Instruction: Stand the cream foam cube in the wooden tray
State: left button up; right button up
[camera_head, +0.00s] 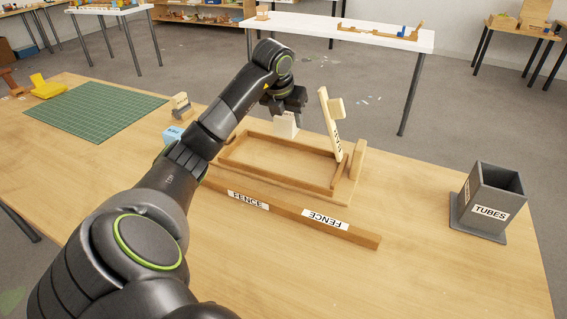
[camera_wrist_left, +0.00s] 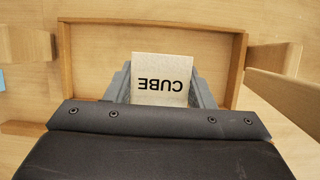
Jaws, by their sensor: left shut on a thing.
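The cream foam cube (camera_head: 285,125), labelled CUBE, is between the fingers of my left gripper (camera_head: 286,106). In the left wrist view the cube (camera_wrist_left: 162,80) sits between both grey fingers (camera_wrist_left: 161,92), its label upside down in the picture. The wooden tray (camera_head: 272,178) is a low rectangular frame on the table. The cube overlaps its far rim in the head view and shows inside the rim (camera_wrist_left: 150,27) in the wrist view. I cannot tell whether the cube touches the tray floor. My right gripper is out of view.
An upright wooden piece (camera_head: 331,125) with a label stands at the tray's right end. A wooden bar labelled FENCE (camera_head: 285,213) lies in front. A grey TUBES holder (camera_head: 488,203) stands right, a green mat (camera_head: 95,117) left, and a blue block (camera_head: 172,134) near my arm.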

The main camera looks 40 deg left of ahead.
aim_at(282, 133)
pick_arm(q)
notch_tip(282, 133, down, 11)
jog(key=shift+w+a+r+p, duration=0.1)
jog(key=shift+a+p, duration=0.05)
jog(key=shift+p, duration=0.15)
jog(key=o, duration=0.9)
jog(key=shift+r, duration=0.4)
jog(key=v, duration=1.1)
jog(key=shift+s+r, duration=0.15)
jog(key=shift+s, duration=0.1)
